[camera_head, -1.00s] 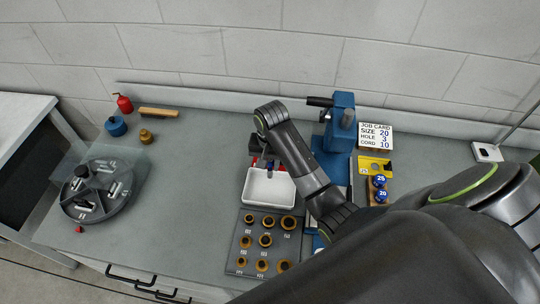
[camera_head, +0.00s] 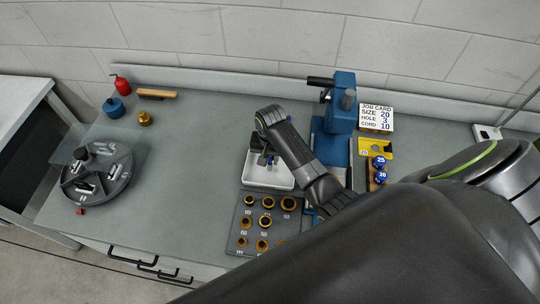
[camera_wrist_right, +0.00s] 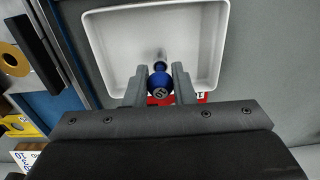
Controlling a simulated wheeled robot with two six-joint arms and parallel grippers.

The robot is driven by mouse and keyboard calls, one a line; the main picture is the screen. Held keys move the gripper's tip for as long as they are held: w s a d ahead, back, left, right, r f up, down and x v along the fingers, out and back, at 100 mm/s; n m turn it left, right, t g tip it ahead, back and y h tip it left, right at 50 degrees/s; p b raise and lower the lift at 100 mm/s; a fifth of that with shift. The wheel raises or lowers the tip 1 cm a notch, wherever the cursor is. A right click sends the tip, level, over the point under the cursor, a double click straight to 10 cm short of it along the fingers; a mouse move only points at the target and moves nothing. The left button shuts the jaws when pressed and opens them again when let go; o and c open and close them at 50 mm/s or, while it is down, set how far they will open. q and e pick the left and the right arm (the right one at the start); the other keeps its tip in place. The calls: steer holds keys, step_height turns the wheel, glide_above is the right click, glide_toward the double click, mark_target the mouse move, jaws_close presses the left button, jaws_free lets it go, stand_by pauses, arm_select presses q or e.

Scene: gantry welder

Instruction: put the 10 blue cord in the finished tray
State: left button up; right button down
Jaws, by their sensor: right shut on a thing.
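My right gripper (camera_head: 265,158) is over the tray. In the right wrist view its two fingers (camera_wrist_right: 160,82) are shut on the blue cord piece (camera_wrist_right: 158,80), which has a dark end with an unclear mark. A thin pale tip points over the tray floor; I cannot tell whether it touches. The tray looks otherwise empty. My left gripper is out of view.
A grey board of brass rings (camera_head: 265,222) lies just in front of the tray. The blue machine (camera_head: 336,125), job card (camera_head: 376,117) and blue-capped pieces (camera_head: 380,170) are to the right. A round sectioned dish (camera_head: 97,174) is far left. Bench between is clear.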

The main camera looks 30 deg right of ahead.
steer(key=shift+f, duration=0.6)
steer(key=c, duration=1.1)
jaws_free()
steer(key=shift+c, duration=0.2)
